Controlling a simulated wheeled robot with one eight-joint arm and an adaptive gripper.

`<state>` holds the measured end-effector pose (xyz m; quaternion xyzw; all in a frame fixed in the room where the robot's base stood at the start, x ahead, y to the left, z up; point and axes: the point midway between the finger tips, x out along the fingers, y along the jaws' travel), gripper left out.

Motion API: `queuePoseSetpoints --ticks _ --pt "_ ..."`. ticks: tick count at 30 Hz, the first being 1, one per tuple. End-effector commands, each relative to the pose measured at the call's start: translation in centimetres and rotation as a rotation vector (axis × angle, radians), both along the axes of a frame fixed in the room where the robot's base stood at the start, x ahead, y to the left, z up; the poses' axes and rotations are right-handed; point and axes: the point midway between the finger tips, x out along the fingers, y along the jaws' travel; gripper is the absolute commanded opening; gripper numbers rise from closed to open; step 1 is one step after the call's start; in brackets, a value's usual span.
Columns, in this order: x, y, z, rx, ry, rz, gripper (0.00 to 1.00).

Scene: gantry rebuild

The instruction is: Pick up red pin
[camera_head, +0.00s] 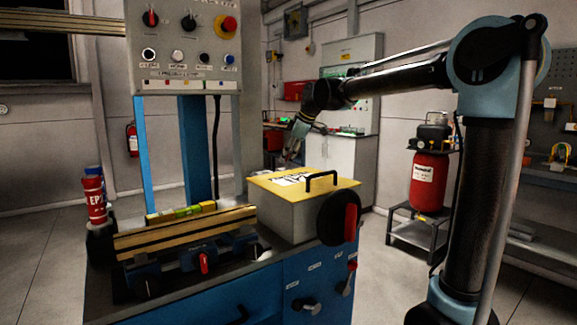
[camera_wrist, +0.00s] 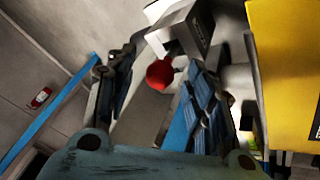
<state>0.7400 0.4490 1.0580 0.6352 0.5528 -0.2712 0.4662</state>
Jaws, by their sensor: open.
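In the wrist view a round red end (camera_wrist: 160,75), which may be the red pin, shows between the fingers of my gripper (camera_wrist: 158,65). Its shaft, if any, is hidden, and I cannot tell how far it lies beyond the fingertips. The fingers stand apart, and nothing is clearly held. In the head view my gripper (camera_head: 291,153) is small and dark, above the back of the yellow-topped housing (camera_head: 335,187). I cannot make out the red pin there. A red-handled lever (camera_head: 204,263) sits on the front of the vise.
The yellow housing top fills the right of the wrist view (camera_wrist: 285,60). A control panel (camera_head: 185,45) on a blue post (camera_head: 197,150) stands left of my gripper. A black handle (camera_head: 321,180) rises from the housing. A red tank (camera_head: 429,181) stands at the right.

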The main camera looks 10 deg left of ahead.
Motion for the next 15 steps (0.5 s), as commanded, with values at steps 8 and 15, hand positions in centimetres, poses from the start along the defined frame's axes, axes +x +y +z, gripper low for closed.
queuePoseSetpoints --ticks 8,15 --pt "0.5 0.9 -1.8 0.0 0.0 0.0 0.49" --pt "0.5 0.9 -1.8 0.0 0.0 0.0 0.21"
